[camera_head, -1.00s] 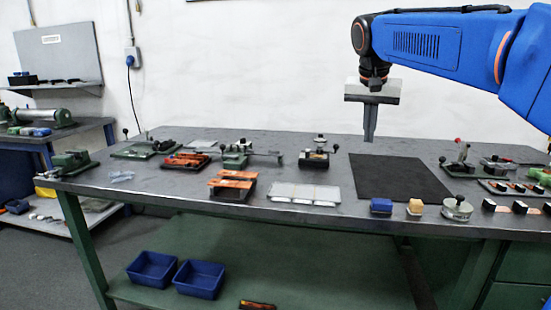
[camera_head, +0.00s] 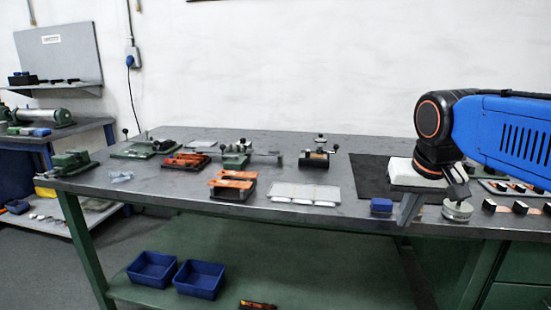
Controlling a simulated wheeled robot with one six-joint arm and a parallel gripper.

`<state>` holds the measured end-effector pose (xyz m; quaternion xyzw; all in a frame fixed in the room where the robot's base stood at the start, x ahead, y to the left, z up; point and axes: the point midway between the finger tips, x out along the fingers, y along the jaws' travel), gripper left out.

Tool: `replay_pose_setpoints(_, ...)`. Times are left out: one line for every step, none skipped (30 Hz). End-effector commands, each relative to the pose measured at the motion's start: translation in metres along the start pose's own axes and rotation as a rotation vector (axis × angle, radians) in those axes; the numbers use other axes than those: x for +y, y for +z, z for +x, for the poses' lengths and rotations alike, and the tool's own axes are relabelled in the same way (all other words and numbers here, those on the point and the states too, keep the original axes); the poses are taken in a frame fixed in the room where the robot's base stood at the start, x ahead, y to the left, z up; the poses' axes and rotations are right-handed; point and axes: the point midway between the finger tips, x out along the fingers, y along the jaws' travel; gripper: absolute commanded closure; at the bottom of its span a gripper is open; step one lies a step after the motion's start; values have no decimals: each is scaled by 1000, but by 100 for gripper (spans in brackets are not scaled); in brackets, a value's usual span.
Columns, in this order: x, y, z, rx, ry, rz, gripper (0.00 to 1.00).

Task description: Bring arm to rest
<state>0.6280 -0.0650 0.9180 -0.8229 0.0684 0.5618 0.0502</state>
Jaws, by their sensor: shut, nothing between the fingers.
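My blue arm (camera_head: 505,130) comes in from the right edge, its dark wrist joint low over the right side of the workbench. The gripper hides part of the black mat (camera_head: 370,177) and the small tan block's spot. A blue block (camera_head: 381,206) lies just left of the fingers, and a round metal piece with a black knob (camera_head: 457,210) stands to their right.
The workbench (camera_head: 120,195) carries a white tray (camera_head: 305,193), orange-topped fixtures (camera_head: 232,184) and a dark clamp device (camera_head: 314,160). Small black-and-copper pieces (camera_head: 520,208) line the right front. Blue bins (camera_head: 200,278) sit on the shelf below. Air above the bench's left and middle is free.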

Motion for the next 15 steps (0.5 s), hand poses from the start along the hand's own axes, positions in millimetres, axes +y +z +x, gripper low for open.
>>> replay_pose_setpoints(5,22,8,3,-7,-14,100)
replay_pose_setpoints(7,33,13,5,-11,-24,100)
replay_pose_setpoints(10,48,20,8,-16,-39,100)
replay_pose_setpoints(12,59,25,10,-20,-49,100)
replay_pose_setpoints(14,70,30,13,-24,-60,100)
replay_pose_setpoints(16,86,38,15,-30,-73,100)
replay_pose_setpoints(18,96,44,19,-34,-83,100)
replay_pose_setpoints(20,107,50,21,-37,-92,100)
replay_pose_setpoints(22,120,57,24,-40,-104,100)
replay_pose_setpoints(23,130,62,27,-43,-113,100)
replay_pose_setpoints(24,139,68,28,-46,-121,100)
replay_pose_setpoints(25,149,74,31,-50,-130,100)
replay_pose_setpoints(26,156,78,34,-52,-137,100)
replay_pose_setpoints(26,162,82,35,-54,-142,100)
replay_pose_setpoints(27,169,86,37,-56,-149,100)
